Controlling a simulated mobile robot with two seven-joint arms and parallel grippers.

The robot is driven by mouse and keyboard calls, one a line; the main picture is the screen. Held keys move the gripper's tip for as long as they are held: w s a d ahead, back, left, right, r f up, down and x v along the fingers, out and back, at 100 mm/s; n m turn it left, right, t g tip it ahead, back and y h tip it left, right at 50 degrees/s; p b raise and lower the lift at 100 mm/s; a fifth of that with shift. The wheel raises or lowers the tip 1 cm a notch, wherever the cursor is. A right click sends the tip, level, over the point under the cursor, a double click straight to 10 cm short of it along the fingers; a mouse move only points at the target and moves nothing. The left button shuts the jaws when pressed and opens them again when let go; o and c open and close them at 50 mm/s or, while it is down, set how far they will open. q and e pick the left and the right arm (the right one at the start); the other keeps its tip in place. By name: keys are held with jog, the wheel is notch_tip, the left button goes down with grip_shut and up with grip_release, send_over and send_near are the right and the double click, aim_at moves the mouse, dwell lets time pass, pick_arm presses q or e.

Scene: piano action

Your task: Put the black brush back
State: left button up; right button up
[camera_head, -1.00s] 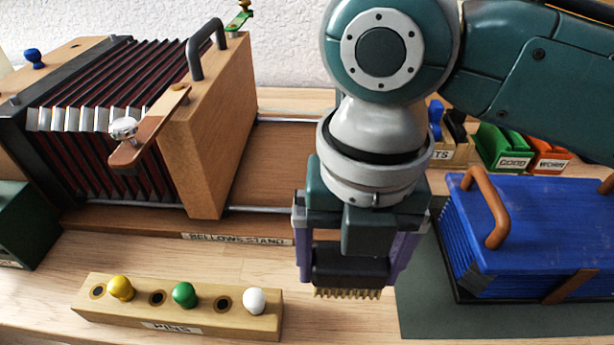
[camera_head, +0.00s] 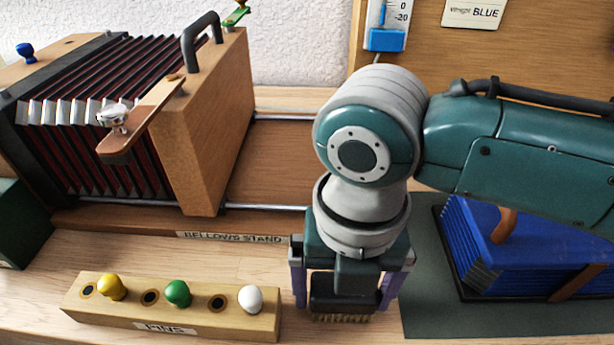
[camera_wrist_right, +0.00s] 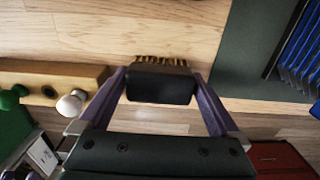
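The black brush (camera_head: 343,302) has a dark block body and tan bristles pointing down. My right gripper (camera_head: 345,298) is shut on it, with a purple finger on each side. They are in front of the bellows stand (camera_head: 270,225), over the table between the pin block and the dark green mat. The right wrist view also shows the brush (camera_wrist_right: 160,84) between the fingers, bristles at its upper edge in the picture. I cannot tell whether the bristles touch the table. My left gripper is not in view.
The pin block (camera_head: 205,318) with yellow, green and white pins is just left of the brush. The blue bellows (camera_head: 540,250) on the green mat (camera_head: 425,270) are to the right. The large wooden bellows (camera_head: 215,130) stand behind left. My right arm hides the back right.

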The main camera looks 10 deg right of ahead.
jog(key=shift+r, duration=0.15)
jog(key=shift+r, duration=0.35)
notch_tip(320, 180, up, 11)
jog(key=p, duration=0.3)
jog(key=s+a+f+m+t+y, duration=0.1)
jog(key=s+a+f+m+y, duration=0.25)
jog(key=m, duration=0.85)
jog(key=s+d+m+t+h, duration=0.1)
jog(key=s+d+m, duration=0.3)
jog(key=m, duration=0.5)
jog(key=s+d+m+t+h, duration=0.1)
jog(key=s+d+m, duration=0.3)
jog(key=d+m, duration=0.5)
jog(key=shift+s+r+m+t+h, duration=0.3)
jog(key=shift+s+m+h, duration=0.1)
jog(key=shift+h, duration=0.25)
